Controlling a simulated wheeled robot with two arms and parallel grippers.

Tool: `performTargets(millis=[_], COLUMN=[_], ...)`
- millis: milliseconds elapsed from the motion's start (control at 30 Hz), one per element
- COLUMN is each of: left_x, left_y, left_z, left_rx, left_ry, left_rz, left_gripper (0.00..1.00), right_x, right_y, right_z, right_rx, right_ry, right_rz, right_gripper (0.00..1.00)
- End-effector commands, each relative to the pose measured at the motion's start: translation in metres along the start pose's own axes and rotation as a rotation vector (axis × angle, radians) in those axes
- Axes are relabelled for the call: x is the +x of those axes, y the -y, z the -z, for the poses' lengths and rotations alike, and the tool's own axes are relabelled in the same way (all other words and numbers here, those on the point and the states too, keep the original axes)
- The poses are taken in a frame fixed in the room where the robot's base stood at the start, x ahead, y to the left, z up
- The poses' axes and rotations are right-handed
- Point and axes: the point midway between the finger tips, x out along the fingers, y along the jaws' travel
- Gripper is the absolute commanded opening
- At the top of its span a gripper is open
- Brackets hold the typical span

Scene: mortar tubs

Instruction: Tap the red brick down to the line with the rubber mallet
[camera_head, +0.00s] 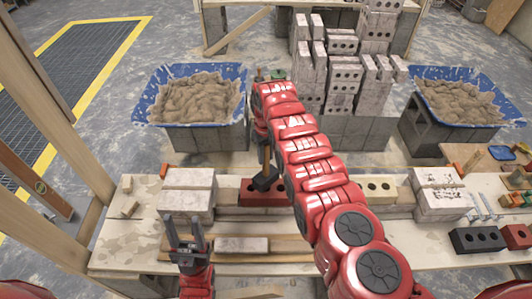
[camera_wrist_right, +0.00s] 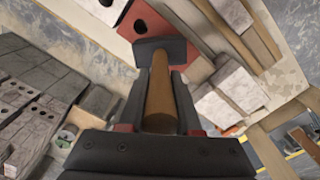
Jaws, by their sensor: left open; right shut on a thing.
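The red brick (camera_head: 260,197) lies in the row on the bench, left of my right arm, which hides its right part. The brick shows holes in the right wrist view (camera_wrist_right: 139,18). My right gripper (camera_wrist_right: 158,95) is shut on the wooden handle of the rubber mallet (camera_wrist_right: 160,90). The mallet's dark head (camera_head: 265,181) hangs over the brick in the head view; I cannot tell whether it touches. My left gripper (camera_head: 187,238) is open and empty, low at the left over the bench front. I cannot make out the line.
Pale brick stacks (camera_head: 187,190) and (camera_head: 437,193) stand at both ends of the row. A tan holed brick (camera_head: 379,188) lies right of my arm. A loose pale brick (camera_head: 242,245) lies in front. Blue mortar tubs (camera_head: 141,108) and (camera_head: 514,106) and piled bricks (camera_head: 340,70) stand behind.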

Motion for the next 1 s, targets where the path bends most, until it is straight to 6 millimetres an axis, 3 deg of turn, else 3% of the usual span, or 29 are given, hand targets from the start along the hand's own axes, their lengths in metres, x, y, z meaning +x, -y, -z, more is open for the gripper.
performTargets(millis=[333, 600, 900, 1000], left_x=[-0.001, -0.044, 0.005, 0.007], left_y=[0.0, -0.002, 0.0, 0.0], left_z=[0.0, -0.007, 0.001, 0.001], left_rx=[0.0, 0.0, 0.0, 0.0], left_ry=[0.0, 0.001, 0.0, 0.0], left_rz=[0.0, 0.0, 0.0, 0.0], left_gripper=[0.5, 0.5, 0.5, 0.5], right_x=[0.003, 0.048, -0.002, -0.004], right_y=[0.0, -0.001, 0.0, 0.0], right_z=[0.0, -0.001, 0.0, -0.001], right_rx=[0.0, 0.001, 0.0, 0.0], right_ry=[-0.003, -0.002, 0.0, 0.002], right_rz=[-0.001, -0.001, 0.0, 0.001], right_gripper=[0.0, 0.0, 0.0, 0.0])
